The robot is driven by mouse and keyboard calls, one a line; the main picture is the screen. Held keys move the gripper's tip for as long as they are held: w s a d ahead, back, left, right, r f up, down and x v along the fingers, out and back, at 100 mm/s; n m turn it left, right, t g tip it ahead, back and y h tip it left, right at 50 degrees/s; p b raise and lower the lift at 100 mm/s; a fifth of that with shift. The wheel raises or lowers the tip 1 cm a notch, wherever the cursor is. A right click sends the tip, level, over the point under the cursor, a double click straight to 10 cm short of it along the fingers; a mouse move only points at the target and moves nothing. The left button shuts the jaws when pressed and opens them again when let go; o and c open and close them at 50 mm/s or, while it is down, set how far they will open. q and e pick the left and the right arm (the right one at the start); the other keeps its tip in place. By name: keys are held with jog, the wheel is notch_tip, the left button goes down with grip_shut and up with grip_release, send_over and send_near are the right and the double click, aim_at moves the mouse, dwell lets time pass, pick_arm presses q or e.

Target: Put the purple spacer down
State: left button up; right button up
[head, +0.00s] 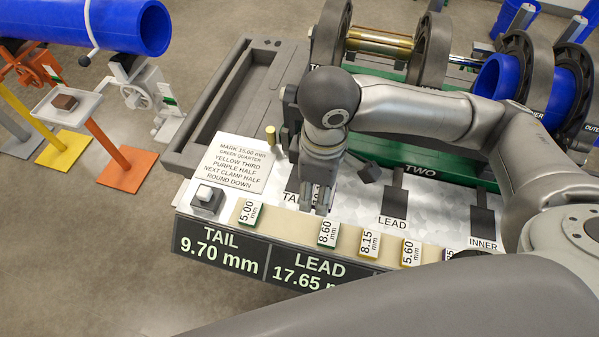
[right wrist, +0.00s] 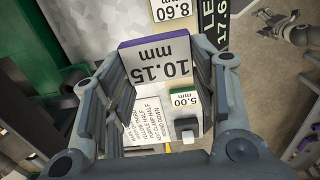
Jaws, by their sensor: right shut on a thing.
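My right gripper (head: 318,200) points down over the white panel, near the TAIL label and behind the beige ledge. In the right wrist view the gripper (right wrist: 162,65) is shut on the purple spacer (right wrist: 158,62), a white-faced block with a purple edge marked 10.15 mm. The spacer sits between the two fingers. In the head view the fingers mostly hide it, and I cannot tell whether it touches the panel.
The beige ledge (head: 285,222) carries several spacers, among them the 5.00 (head: 249,212), 8.60 (head: 328,234) and 8.15 (head: 369,243) ones. The LEAD slot (head: 394,200) lies right.

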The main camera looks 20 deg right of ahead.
jog(key=w+f, duration=0.3)
jog(key=w, duration=0.4)
jog(key=p, duration=0.2)
send_near(296, 172)
jog(key=s+f, duration=0.2)
jog(key=shift+s+a+f, duration=0.15)
jog(key=shift+s+f, duration=0.1)
jog(key=shift+s, duration=0.1)
jog(key=shift+w+f, duration=0.4)
jog(key=shift+f, duration=0.05)
jog(key=shift+w+f, duration=0.1)
jog(key=shift+f, duration=0.3)
notch_tip(296, 172, down, 2)
jog(key=shift+f+p, duration=0.25)
jog(key=shift+p, duration=0.2)
pick_arm(q)
jog(key=r, duration=0.1)
jog(key=w+r, duration=0.1)
jog(key=r, duration=0.1)
jog(key=shift+w+a, duration=0.35)
pick_arm(e)
jog(key=shift+f, duration=0.1)
jog(key=o, duration=0.5)
jog(key=shift+o, duration=0.9)
